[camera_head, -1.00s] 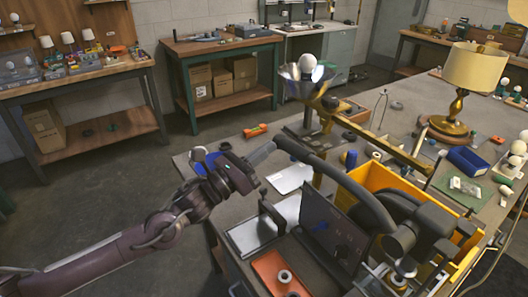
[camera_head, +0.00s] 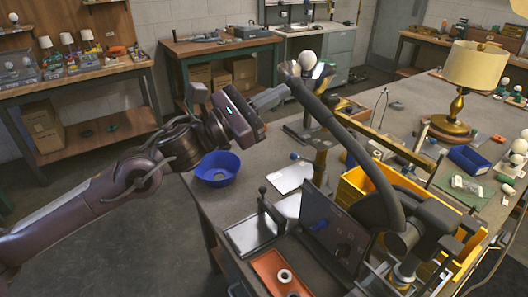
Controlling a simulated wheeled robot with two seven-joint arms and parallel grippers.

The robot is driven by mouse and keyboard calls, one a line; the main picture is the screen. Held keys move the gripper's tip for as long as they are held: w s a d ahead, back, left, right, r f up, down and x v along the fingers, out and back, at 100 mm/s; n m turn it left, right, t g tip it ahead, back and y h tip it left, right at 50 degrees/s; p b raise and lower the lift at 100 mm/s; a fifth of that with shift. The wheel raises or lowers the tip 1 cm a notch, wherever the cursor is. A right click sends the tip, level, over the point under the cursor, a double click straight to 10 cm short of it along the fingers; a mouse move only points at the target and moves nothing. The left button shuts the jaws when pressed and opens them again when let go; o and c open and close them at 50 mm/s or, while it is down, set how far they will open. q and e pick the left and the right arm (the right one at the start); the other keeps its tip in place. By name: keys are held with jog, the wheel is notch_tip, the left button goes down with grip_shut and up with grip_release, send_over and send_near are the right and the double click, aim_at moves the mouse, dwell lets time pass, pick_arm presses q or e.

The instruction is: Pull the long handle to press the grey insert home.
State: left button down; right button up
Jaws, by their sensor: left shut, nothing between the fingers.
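The long handle (camera_head: 340,126) is a dark curved lever that rises from the press (camera_head: 418,225) on the bench at right to a tip at upper left. My left gripper (camera_head: 283,93) is shut and empty. Its fingertips lie beside the upper end of the handle; I cannot tell whether they touch it. A small grey ring-shaped piece (camera_head: 286,276) lies in the orange tray (camera_head: 268,262) at the bottom. A brass-coloured part (camera_head: 402,277) shows low at the press. I cannot make out the grey insert there for certain. My right gripper is not in view.
A blue bowl (camera_head: 218,167) stands on the bench's left corner below my left gripper. A dark upright panel (camera_head: 333,228) stands left of the press. A yellow crate (camera_head: 358,187) sits behind it. A brass lamp (camera_head: 470,80) stands farther back right.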

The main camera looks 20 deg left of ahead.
pick_arm(q)
notch_tip(320, 180, up, 6)
jog(key=s+d+m, duration=0.2)
jog(key=m, duration=0.1)
jog(key=shift+d+r+g+h, duration=0.25)
jog(key=shift+d+g+h, duration=0.05)
jog(key=shift+d+g, duration=0.1)
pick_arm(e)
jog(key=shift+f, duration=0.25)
